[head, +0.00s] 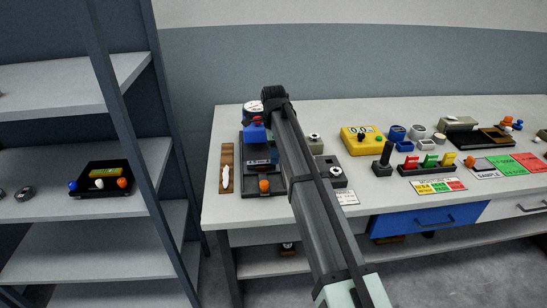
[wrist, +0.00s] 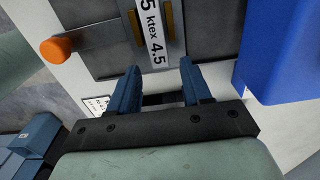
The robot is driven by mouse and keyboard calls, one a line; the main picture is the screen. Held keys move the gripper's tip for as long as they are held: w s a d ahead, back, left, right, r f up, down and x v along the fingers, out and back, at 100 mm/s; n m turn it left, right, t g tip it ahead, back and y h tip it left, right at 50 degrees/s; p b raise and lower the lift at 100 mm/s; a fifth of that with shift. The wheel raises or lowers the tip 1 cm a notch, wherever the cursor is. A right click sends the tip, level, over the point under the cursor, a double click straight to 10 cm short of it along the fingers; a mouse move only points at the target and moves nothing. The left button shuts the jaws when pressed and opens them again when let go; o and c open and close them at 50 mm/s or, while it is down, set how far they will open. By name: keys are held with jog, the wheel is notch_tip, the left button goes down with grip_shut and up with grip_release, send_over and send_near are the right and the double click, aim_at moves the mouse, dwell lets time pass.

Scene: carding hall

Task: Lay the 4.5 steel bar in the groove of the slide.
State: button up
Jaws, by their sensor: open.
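In the wrist view, a white label (wrist: 155,38) reading "5 ktex 4.5" lies between brass-coloured strips on a grey metal device, which I take for the slide (wrist: 205,30). The same device shows in the head view as a dark base (head: 249,191) with an orange knob (head: 264,185) at its near end. My gripper (wrist: 157,78) is open, its two blue fingers apart just beside the label, with no held thing visible. A dark strip shows between the fingers. I cannot make out the 4.5 steel bar or the groove for certain.
A blue block (wrist: 278,45) stands close to the right of my fingers. A wooden board (head: 227,185) lies left of the device. A yellow meter (head: 361,141), a joystick (head: 382,160) and coloured blocks stand to the right. A shelf rack (head: 75,157) stands at the left.

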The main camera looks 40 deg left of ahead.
notch_tip(320, 180, up, 10)
dwell(0.4)
jog(key=shift+f, duration=0.15)
